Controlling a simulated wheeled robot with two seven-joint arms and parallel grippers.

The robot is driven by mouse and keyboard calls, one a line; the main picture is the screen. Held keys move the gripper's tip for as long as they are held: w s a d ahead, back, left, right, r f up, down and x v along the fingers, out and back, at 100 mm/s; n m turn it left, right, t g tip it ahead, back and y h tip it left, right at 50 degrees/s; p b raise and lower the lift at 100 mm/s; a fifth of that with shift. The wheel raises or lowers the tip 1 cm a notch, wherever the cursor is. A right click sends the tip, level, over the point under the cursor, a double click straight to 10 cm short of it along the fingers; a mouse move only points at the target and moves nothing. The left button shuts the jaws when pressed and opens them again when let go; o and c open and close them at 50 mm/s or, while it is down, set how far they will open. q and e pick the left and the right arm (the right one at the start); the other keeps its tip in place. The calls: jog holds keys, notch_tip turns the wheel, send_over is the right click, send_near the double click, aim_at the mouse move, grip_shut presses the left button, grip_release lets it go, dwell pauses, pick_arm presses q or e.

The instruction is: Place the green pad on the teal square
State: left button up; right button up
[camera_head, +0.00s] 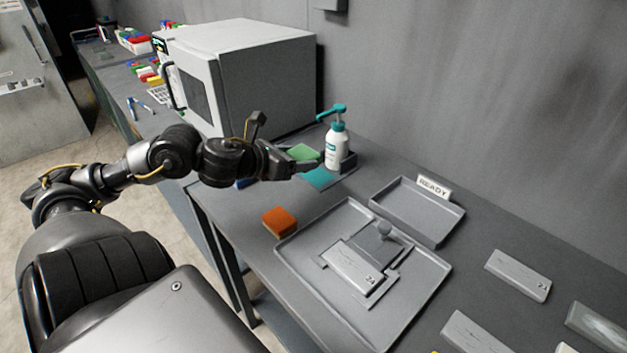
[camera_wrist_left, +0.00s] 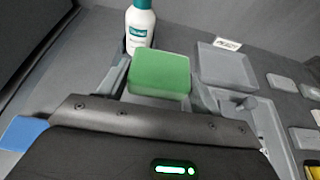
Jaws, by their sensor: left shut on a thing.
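The green pad (camera_head: 303,153) is between the fingers of my left gripper (camera_head: 306,164), which is shut on it. It shows as a green block (camera_wrist_left: 160,73) between the two fingers in the left wrist view. The teal square (camera_head: 319,178) lies on the bench, partly hidden by my left gripper in the head view, with the pad over or just behind it. I cannot tell whether the pad touches it. The teal square is not discernible in the wrist view. My right gripper is out of view.
A white pump bottle (camera_head: 335,147) stands close behind the pad. An orange pad (camera_head: 279,222) and a blue pad (camera_wrist_left: 24,133) lie nearby. A large grey tray (camera_head: 430,279) and a smaller tray (camera_head: 452,231) by a READY sign are to the right. A grey oven (camera_head: 270,75) stands behind.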

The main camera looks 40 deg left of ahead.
pick_arm(q)
jog(key=w+a+f, duration=0.2)
jog(key=w, duration=0.3)
send_over(312, 179)
jog(key=f, duration=0.6)
jog(key=shift+s+p, duration=0.2)
jog(key=shift+p, duration=0.15)
jog(key=shift+w+a+f+p, duration=0.15)
jog(key=shift+f+p, duration=0.15)
jog(key=shift+f, duration=0.5)
jog(key=shift+w+d+f+p, duration=0.1)
jog(key=shift+f+p, duration=0.2)
jog(key=shift+f, duration=0.75)
jog(key=shift+f, duration=0.15)
jog(key=o, duration=1)
